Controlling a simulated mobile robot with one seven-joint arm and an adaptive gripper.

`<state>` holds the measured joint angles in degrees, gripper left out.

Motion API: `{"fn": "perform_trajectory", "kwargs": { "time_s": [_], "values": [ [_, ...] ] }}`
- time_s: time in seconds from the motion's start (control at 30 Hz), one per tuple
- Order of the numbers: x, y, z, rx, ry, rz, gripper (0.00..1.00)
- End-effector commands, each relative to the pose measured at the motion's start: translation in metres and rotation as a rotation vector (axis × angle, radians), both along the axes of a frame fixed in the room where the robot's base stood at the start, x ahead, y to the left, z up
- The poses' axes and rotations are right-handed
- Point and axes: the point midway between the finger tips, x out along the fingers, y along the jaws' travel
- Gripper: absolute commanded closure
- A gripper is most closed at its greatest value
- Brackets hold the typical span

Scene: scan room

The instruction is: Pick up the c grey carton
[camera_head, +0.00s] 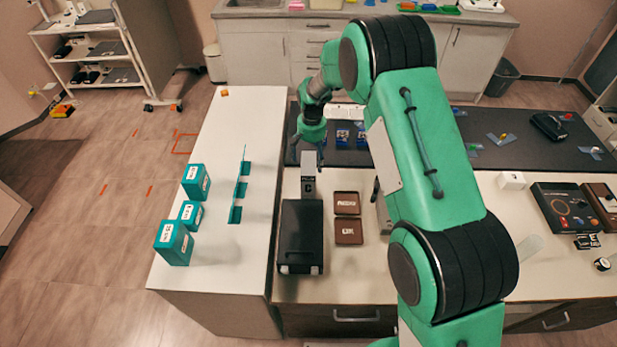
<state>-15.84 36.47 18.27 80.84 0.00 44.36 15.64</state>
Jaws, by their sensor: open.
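The grey carton (308,184) stands upright in the camera_head view, just behind the black box-shaped device, with a dark letter C on its front face. My gripper (314,150) is at the end of the green arm, just above and behind the carton. Its fingers are small and partly hidden. It is open, and the carton is not visibly held. I cannot tell whether the fingers touch the carton.
The black device (302,235) stands in front of the carton. Two brown trays (347,203) lie to its right. Teal boxes (174,243) and a teal holder (236,214) stand on the white counter (240,110) at left. A dark mat (480,130) covers the back of the table.

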Motion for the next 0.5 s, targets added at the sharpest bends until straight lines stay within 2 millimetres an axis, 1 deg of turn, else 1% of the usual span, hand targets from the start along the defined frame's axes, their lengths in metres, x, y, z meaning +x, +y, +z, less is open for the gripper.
{"fn": "perform_trajectory", "kwargs": {
  "time_s": [0.3, 0.4, 0.5],
  "values": [
    [-0.003, -0.002, -0.036, 0.0, 0.002, 0.0, 0.11],
    [-0.003, -0.002, -0.042, 0.0, 0.001, 0.0, 0.11],
    [-0.003, -0.002, -0.044, 0.0, 0.001, 0.0, 0.11]
  ]
}}
